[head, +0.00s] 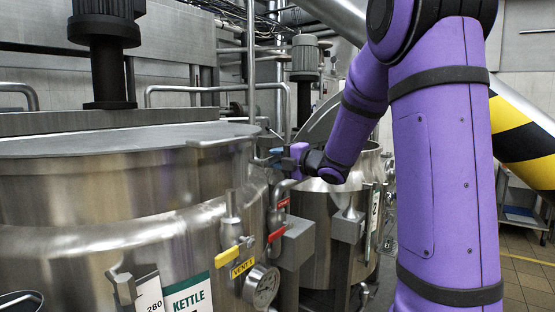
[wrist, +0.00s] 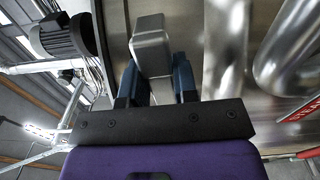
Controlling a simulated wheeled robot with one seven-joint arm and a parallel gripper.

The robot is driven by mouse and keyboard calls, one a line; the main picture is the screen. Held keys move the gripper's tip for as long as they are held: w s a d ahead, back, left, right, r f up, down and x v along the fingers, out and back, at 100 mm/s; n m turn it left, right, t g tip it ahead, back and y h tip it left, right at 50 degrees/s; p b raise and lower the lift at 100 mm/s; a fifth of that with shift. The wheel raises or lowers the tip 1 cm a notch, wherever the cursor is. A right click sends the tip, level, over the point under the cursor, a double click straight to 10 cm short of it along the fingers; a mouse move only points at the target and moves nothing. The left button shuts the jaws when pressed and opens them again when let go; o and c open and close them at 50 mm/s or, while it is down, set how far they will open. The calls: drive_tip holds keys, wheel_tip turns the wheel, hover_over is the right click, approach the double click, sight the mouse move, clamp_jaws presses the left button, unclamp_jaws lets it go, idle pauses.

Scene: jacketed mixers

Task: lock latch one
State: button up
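My gripper (head: 272,156) is at the right rim of the near kettle (head: 130,190), whose flat lid (head: 120,140) is down. In the wrist view my gripper's two blue fingers (wrist: 160,82) stand apart, one on each side of a grey metal block (wrist: 152,45), possibly a latch handle. I cannot tell whether they press on it. No number shows on either, so I cannot tell which is latch one.
A second kettle (head: 325,205) stands behind to the right. The tiled floor (head: 526,270) at the far right looks clear.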

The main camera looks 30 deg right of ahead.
clamp_jaws()
drive_tip(key=shift+r, duration=0.15)
drive_tip(key=r+n, duration=0.1)
drive_tip(key=n, duration=0.2)
drive_tip(key=shift+s+a+r+n, duration=0.1)
drive_tip(key=shift+a+r+n, duration=0.1)
drive_tip(key=shift+r+n, duration=0.2)
drive_tip(key=n, duration=0.1)
drive_tip(key=r+n, duration=0.1)
drive_tip(key=a+n, duration=0.1)
drive_tip(key=shift+s+r+n, duration=0.2)
drive_tip(key=shift+r+n, duration=0.05)
drive_tip(key=shift+n, duration=0.05)
drive_tip(key=n, duration=0.1)
drive_tip(key=a+n, duration=0.1)
drive_tip(key=r+n, duration=0.1)
drive_tip(key=shift+s+a+n, duration=0.15)
drive_tip(key=shift+s+n, duration=0.1)
drive_tip(key=shift+n, duration=0.05)
drive_tip(key=shift+s+a+r+n, duration=0.1)
drive_tip(key=shift+a+r+n, duration=0.2)
drive_tip(key=shift+n, duration=0.45)
drive_tip(key=shift+s+a+r+n, duration=0.1)
drive_tip(key=shift+a+n, duration=0.3)
drive_tip(key=shift+n, duration=0.35)
drive_tip(key=shift+f, duration=0.1)
